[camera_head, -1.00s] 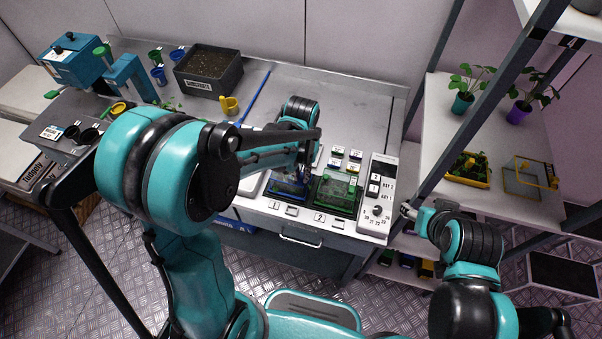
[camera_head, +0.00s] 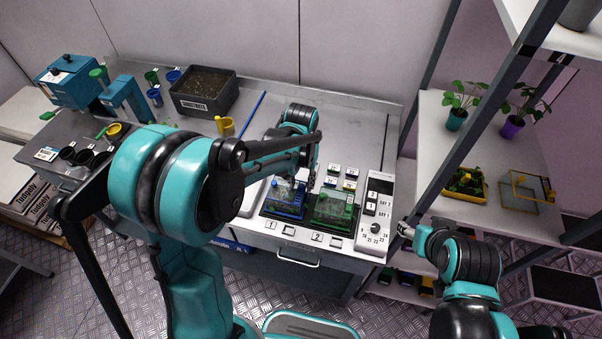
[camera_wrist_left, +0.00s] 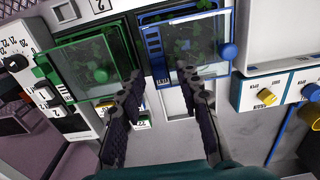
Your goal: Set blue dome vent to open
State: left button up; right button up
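The blue dome (camera_head: 287,197) is a clear-lidded box with a blue base at station 1 on the bench. In the left wrist view its clear lid (camera_wrist_left: 190,42) has a blue slatted piece (camera_wrist_left: 153,52) on one side and a round blue knob (camera_wrist_left: 228,52) on the other. I cannot tell the vent's setting. My left gripper (camera_head: 304,172) is over the dome's far side. In the left wrist view its fingers (camera_wrist_left: 160,84) are apart and empty, near the dome's edge. My right gripper (camera_head: 404,230) is right of the bench, its fingers too small to read.
A green dome (camera_head: 333,208) stands right beside the blue one, with a control panel (camera_head: 375,213) beyond it. Small labelled blocks (camera_head: 342,177) lie behind the domes. A yellow cup (camera_head: 225,126) and a soil tray (camera_head: 204,92) are further back. A shelf rack (camera_head: 428,140) stands at right.

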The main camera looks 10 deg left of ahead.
pick_arm(q)
notch_tip(320, 180, up, 11)
jog(key=shift+r, duration=0.2)
jog(key=shift+s, duration=0.1)
dwell(0.5)
jog(key=t+b, duration=0.4)
jog(key=b, duration=0.1)
send_near(300, 187)
jog(key=s+a+r, duration=0.2)
jog(key=s+a, duration=0.1)
jog(key=s, duration=0.1)
jog(key=s+a+f+t+b, duration=0.2)
jog(key=s+f+t+b, duration=0.1)
jog(key=s+f, duration=0.3)
jog(key=shift+s+f, duration=0.1)
jog(key=shift+s, duration=0.1)
dwell(2.0)
